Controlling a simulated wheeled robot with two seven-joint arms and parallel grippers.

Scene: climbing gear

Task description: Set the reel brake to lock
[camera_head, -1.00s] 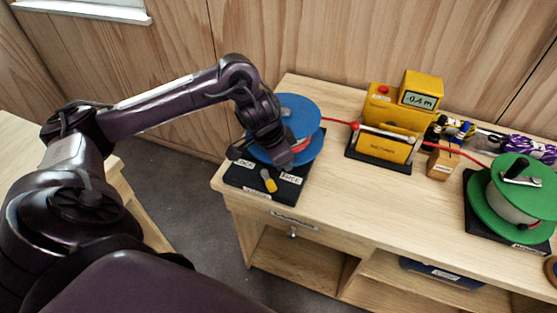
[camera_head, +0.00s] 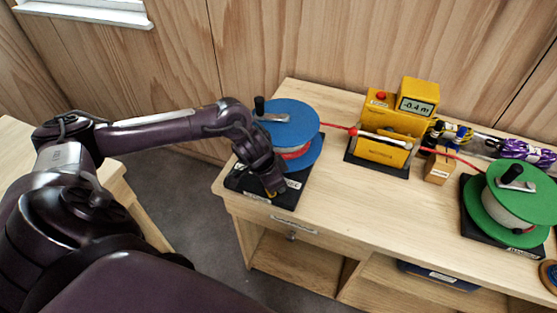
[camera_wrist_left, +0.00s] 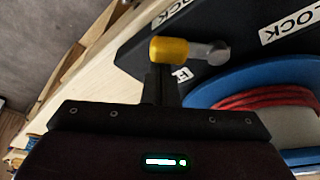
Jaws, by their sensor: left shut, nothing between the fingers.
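The blue reel (camera_head: 292,118) stands on a black base (camera_head: 237,180) at the left end of the bench. Its brake lever has a yellow knob (camera_wrist_left: 168,50) and a grey metal pivot (camera_wrist_left: 212,52) in the left wrist view. A LOCK label (camera_wrist_left: 290,25) is beyond the pivot, and a partly hidden label starting with F (camera_wrist_left: 182,75) is near the knob. The lever points between the F label and the base's front edge. My left gripper (camera_wrist_left: 160,75) is shut and empty, its fingertips close beside the knob; contact is unclear. My right gripper is out of view.
A red rope runs from the blue reel through a yellow length meter (camera_head: 385,140) to a green reel (camera_head: 512,195) at the right. The bench front between the reels is clear.

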